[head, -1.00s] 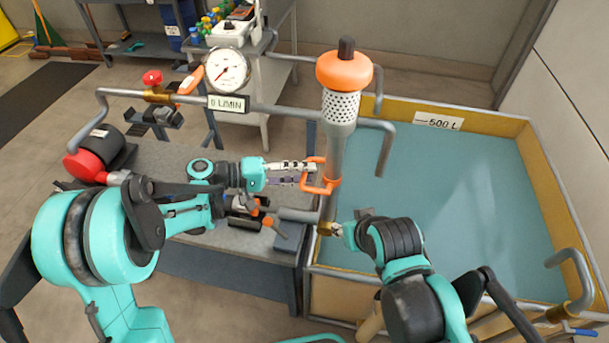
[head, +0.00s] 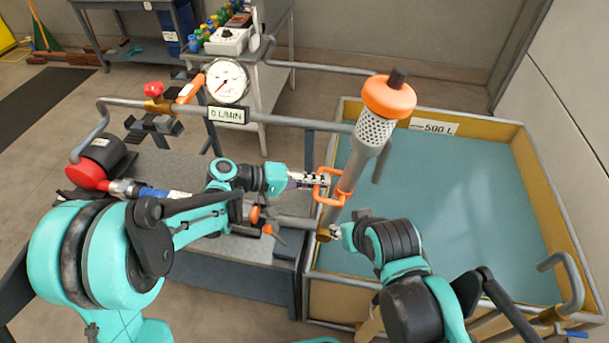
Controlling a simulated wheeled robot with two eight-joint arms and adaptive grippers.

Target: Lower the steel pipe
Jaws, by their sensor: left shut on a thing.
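The steel pipe (head: 350,177) stands tilted, its top leaning right towards the tank. Its upper end has a perforated strainer (head: 373,131) and an orange cap (head: 388,97). An orange handle (head: 331,202) is fixed to the pipe's left side. My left gripper (head: 316,181) is shut on this handle. A brass joint (head: 323,234) sits at the pipe's lower end. My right gripper (head: 337,231) is beside the brass joint; its fingers are mostly hidden by my own wrist, so I cannot tell whether they grip it.
A tank of blue-green water (head: 470,200) with a 500 L label (head: 434,127) lies right of the pipe. A gauge (head: 228,82) and a 0 L/MIN display (head: 226,115) sit on a grey pipe rail behind my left arm. A grey bench (head: 180,165) is at left.

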